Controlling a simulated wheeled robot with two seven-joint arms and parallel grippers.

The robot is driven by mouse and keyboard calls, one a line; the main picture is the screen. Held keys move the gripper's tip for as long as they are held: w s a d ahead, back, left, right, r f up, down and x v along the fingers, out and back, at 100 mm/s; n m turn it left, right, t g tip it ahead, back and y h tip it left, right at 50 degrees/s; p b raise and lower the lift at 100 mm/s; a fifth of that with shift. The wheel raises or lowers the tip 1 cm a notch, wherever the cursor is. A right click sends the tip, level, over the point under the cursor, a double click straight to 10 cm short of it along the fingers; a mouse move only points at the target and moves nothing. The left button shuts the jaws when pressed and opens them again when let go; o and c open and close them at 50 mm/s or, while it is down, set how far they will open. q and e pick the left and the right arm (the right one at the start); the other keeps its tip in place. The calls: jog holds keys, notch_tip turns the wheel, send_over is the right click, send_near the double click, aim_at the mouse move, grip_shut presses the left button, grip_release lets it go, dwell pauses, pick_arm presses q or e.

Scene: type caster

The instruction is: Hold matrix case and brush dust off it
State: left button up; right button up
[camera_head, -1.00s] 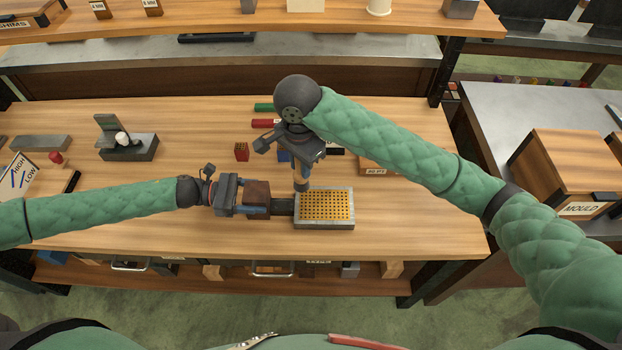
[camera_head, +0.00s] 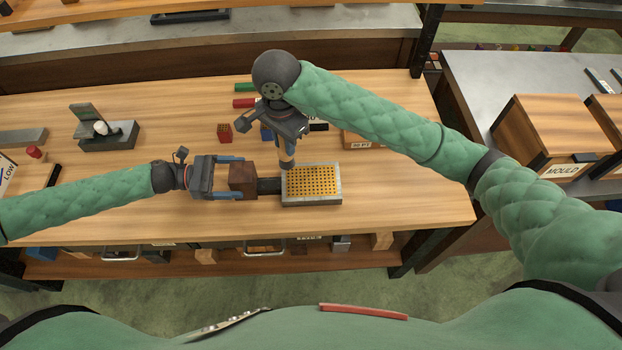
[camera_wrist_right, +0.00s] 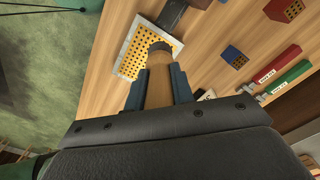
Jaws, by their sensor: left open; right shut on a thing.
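The matrix case (camera_head: 339,190) lies flat on the bench, a grey frame around a gold grid of holes. A dark bar joins its left side to a brown block (camera_head: 243,178). My left gripper (camera_head: 238,178) is open, its fingers on either side of the brown block, with gaps visible. My right gripper (camera_head: 287,142) is shut on the wooden handle of a brush (camera_head: 287,157). The brush points down at the case's upper left edge. In the right wrist view, the brush (camera_wrist_right: 159,88) has its dark tip over the gold grid (camera_wrist_right: 133,59); contact cannot be told.
A dark red block (camera_head: 224,133), a green bar (camera_head: 236,86) and a red bar (camera_head: 244,102) lie behind the grippers. A grey stand (camera_head: 108,135) is at left. A wooden box marked MOULD (camera_head: 545,130) stands on the right-hand table. The bench front is clear.

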pick_arm(q)
jog(key=a, duration=0.6)
jog(key=a+r, duration=0.1)
jog(key=a, duration=0.2)
jog(key=shift+a, duration=0.3)
